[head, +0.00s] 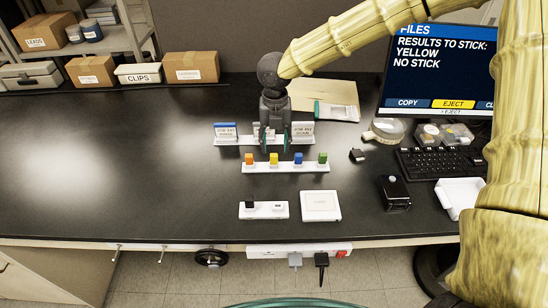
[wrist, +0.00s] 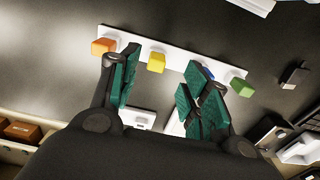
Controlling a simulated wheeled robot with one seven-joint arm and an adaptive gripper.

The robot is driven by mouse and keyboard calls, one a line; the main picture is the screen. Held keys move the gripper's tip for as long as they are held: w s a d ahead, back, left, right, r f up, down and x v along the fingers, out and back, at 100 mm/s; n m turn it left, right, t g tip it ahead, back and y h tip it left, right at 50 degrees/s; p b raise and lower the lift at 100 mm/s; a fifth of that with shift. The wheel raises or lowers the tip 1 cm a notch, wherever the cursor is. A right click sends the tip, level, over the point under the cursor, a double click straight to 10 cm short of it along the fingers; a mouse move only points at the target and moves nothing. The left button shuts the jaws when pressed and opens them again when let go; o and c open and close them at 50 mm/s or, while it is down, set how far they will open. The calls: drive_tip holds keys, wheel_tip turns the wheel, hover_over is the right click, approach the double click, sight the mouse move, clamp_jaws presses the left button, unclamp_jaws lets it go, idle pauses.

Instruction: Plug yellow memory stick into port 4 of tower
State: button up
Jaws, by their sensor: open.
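The yellow memory stick (head: 273,159) stands in a white strip holder (head: 250,170), between the orange stick (head: 249,159) and the blue stick (head: 298,158). It also shows in the wrist view (wrist: 156,62). My gripper (head: 267,138) is open and empty, just behind the holder in the head view. In the wrist view its green-padded fingers (wrist: 160,85) are spread, with the yellow stick between and beyond them, apart from both. The right finger partly hides the blue stick (wrist: 208,72). I cannot identify the tower or its port 4 for certain.
The green stick (head: 323,158) is at the holder's right end. A white hub with a black plug (head: 263,212) and white box (head: 320,206) lie in front. A black device (head: 394,193) stands right. The monitor (head: 440,60) reads "YELLOW NO STICK". The left desk is clear.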

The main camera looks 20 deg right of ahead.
sight(274, 155)
drive_tip(key=shift+s+f+p, duration=0.15)
drive_tip(key=shift+f+p, duration=0.15)
drive_tip(key=shift+f, duration=0.3)
drive_tip(key=shift+a+f+p, duration=0.2)
drive_tip(key=shift+f+p, duration=0.65)
drive_tip(key=shift+f, duration=1.45)
drive_tip(key=c, duration=1)
